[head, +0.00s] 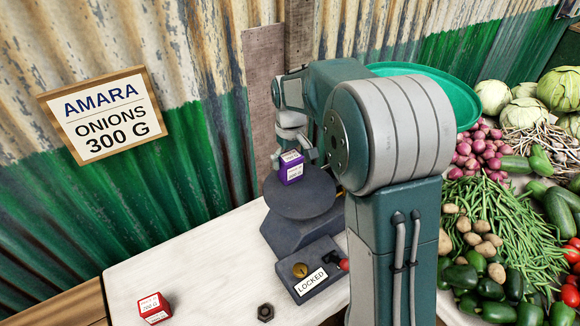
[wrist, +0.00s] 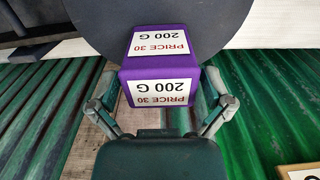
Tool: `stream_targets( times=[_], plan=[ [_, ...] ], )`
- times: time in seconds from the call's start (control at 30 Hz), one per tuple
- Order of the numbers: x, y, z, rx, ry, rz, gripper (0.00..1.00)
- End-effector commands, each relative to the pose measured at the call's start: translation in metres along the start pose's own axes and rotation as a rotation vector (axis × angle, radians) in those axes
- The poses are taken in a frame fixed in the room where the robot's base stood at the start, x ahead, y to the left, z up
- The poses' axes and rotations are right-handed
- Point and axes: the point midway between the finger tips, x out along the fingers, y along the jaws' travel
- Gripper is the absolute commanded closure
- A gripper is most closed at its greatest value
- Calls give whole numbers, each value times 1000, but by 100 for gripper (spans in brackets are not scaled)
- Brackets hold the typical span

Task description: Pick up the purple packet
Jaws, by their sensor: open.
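The purple packet (head: 291,172) is a small box with white labels. It sits upright on the dark round plate (head: 300,202) of the scale in the head view. In the wrist view the purple packet (wrist: 157,72) shows labels reading "PRICE 30" and "200 G". My gripper (wrist: 162,108) is open, with one finger on each side of the packet's near end. I cannot tell whether the fingers touch it. In the head view my gripper (head: 294,153) is just behind and above the packet, partly hidden by my arm.
A red packet (head: 154,308) and a dark nut (head: 265,312) lie on the white counter (head: 190,262). A box marked "LOCKED" (head: 311,281) stands before the scale. Vegetables (head: 500,220) fill the right side. A corrugated wall (head: 190,150) with an "AMARA ONIONS 300 G" sign (head: 104,113) stands behind.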

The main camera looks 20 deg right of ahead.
Motion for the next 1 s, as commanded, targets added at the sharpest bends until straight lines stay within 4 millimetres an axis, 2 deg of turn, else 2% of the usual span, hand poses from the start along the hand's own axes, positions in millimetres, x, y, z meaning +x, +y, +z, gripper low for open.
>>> stream_targets(
  times=[0.13,0.37,0.4,0.47,0.5,0.53,0.87,1.0],
  plan=[
    [14,0,0,0,0,0,0],
    [15,0,0,-1,1,0,0],
    [15,0,0,-1,1,0,18],
    [15,0,0,-1,1,0,45],
    [15,0,0,-1,1,0,62],
    [15,0,0,-1,1,0,76],
    [14,0,-1,-1,1,0,76],
    [6,0,-1,-1,3,1,76]
  ],
)
